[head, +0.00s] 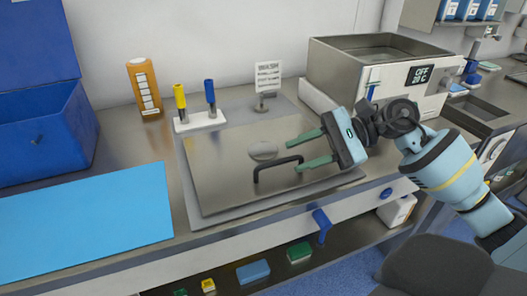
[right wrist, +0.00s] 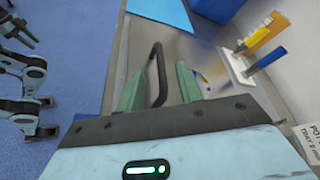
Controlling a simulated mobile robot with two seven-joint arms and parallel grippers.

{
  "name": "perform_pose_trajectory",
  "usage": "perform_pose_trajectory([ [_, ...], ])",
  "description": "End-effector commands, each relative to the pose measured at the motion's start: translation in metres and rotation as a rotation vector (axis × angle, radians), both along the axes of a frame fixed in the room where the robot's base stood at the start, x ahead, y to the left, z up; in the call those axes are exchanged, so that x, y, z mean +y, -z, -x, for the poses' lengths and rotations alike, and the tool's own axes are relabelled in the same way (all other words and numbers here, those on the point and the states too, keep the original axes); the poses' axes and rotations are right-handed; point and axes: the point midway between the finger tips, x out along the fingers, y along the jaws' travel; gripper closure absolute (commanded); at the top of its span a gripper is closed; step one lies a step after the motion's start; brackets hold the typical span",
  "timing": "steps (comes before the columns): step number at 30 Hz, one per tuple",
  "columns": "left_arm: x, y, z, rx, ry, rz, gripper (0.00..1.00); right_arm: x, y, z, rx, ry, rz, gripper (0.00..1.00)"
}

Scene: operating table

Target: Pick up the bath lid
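The bath lid (head: 215,165) is a flat metal plate with a black bar handle (head: 277,168), lying level on the bench. My right gripper (head: 292,152) reaches in from the right, over the lid's right part. Its two green fingers are apart, with nothing clamped between them. In the right wrist view the handle (right wrist: 158,72) shows between the fingers, nearer the left one; I cannot tell whether they touch. My left gripper is absent from the head view. Grey parts with green pieces (right wrist: 20,32) at the wrist view's left edge may belong to it.
A yellow and a blue-handled tool stand in a white holder (head: 200,122) behind the lid. A small sign (head: 268,78), an orange rack (head: 145,88) and a metal-walled bath unit (head: 330,68) are near. A blue mat (head: 85,220) and blue bin (head: 40,130) lie left.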

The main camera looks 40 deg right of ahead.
Motion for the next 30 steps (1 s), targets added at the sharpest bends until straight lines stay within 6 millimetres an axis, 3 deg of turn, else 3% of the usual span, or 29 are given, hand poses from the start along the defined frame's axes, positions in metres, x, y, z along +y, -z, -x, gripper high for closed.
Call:
perform_pose_trajectory([
  [15,0.000,-0.017,-0.009,-0.026,-0.001,0.001,0.64,0.040,0.017,-0.023,0.000,0.000,-0.002,0.64],
  [23,0.000,-0.014,-0.003,-0.013,-0.001,0.001,0.64,0.042,0.020,-0.024,0.002,0.001,-0.001,0.64],
  [30,0.000,-0.014,0.001,-0.006,-0.002,0.001,0.64,0.042,0.020,-0.024,0.001,0.000,0.000,0.93],
])
